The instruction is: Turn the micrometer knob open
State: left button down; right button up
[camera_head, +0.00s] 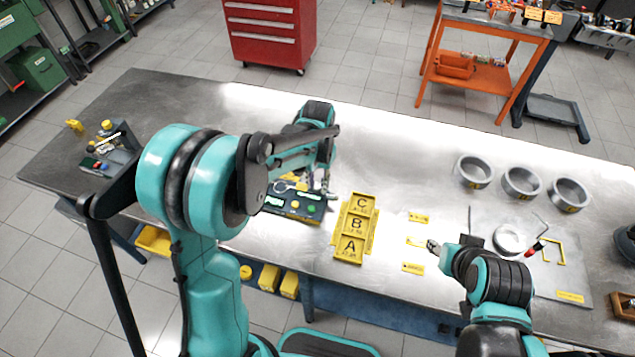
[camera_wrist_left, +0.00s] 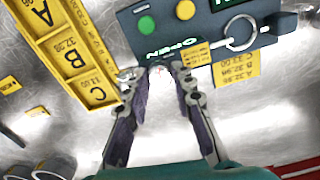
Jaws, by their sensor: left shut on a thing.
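The dark micrometer stand (camera_head: 283,209) lies on the steel bench, left of the yellow A, B, C tray. It also shows in the left wrist view (camera_wrist_left: 163,32), with a green button, a yellow button and an OPEN label. The micrometer's silver ring frame (camera_wrist_left: 228,39) lies on top of it. My left gripper (camera_head: 328,190) is at the stand's right end. In the left wrist view its fingertips (camera_wrist_left: 155,72) are at the stand's edge beside the OPEN label, closed on the knob, which they mostly hide. My right gripper (camera_head: 433,246) is low over the bench; its finger gap is unclear.
The yellow A, B, C tray (camera_head: 354,228) lies close beside my left gripper. Several metal rings, one of them (camera_head: 473,171), stand at the right. Small yellow labels (camera_head: 413,268) lie near my right gripper. The bench's back middle is clear.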

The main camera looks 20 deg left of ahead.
aim_at(317, 185)
pick_arm(q)
jog(key=shift+m, duration=1.2)
jog(key=c, duration=1.3)
grip_release()
jog(key=shift+r, duration=0.1)
notch_tip(317, 185, up, 12)
jog(key=shift+f, duration=0.1)
